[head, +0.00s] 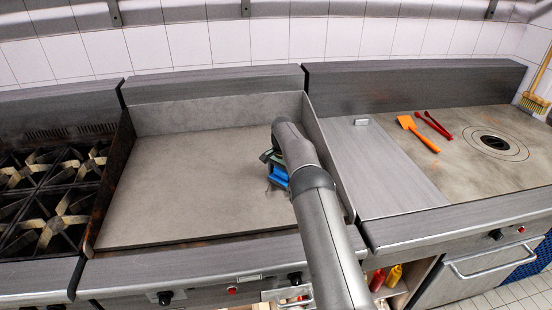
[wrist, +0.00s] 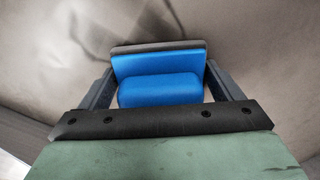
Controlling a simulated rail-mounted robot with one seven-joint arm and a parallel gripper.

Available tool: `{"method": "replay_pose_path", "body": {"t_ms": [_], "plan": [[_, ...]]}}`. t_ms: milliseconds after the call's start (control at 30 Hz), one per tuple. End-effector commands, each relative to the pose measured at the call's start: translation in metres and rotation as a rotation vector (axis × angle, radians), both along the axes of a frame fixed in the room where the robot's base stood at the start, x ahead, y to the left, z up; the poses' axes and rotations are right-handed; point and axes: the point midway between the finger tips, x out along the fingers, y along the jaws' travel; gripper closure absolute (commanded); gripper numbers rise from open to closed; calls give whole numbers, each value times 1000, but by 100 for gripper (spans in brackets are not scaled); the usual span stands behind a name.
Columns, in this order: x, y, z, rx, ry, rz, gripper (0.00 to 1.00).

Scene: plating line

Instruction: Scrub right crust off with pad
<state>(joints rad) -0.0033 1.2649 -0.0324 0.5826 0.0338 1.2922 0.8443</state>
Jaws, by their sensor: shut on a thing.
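My gripper (wrist: 158,92) is shut on the blue pad (wrist: 160,90), with one dark finger on each side of it. A thin dark layer edges the far side of the pad in the wrist view. In the head view the blue pad (head: 278,176) shows beside my arm, over the right part of the griddle plate (head: 190,185). A dark smudged streak (wrist: 165,22) shows on the surface beyond the pad in the wrist view; I cannot tell whether it is crust or shadow. No clear crust shows in the head view, where my arm hides part of the plate's right side.
A raised metal side wall (head: 322,150) bounds the plate on the right. Burners (head: 50,200) stand at the left. An orange spatula (head: 418,133) and red tongs (head: 433,125) lie on the right-hand top. Much of the plate's left and middle is clear.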

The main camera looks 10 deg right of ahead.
Motion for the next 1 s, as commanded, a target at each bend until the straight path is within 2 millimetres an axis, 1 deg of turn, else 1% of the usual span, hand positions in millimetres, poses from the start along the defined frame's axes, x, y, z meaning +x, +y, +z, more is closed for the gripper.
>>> {"method": "replay_pose_path", "body": {"t_ms": [33, 100, 300, 367, 433, 500, 633, 1000], "plan": [[-5, 0, 1, -2, 1, 1, 39], [-12, -1, -6, -3, 4, 0, 39], [-32, -2, -3, -1, 4, -1, 39], [-37, -2, -6, -1, 6, -2, 39], [-43, -3, -1, -2, 4, -2, 39], [-50, -3, -5, -1, 7, -3, 39], [-62, -4, -2, -2, 5, -4, 39], [-95, -6, -4, -2, 7, -6, 39]]}}
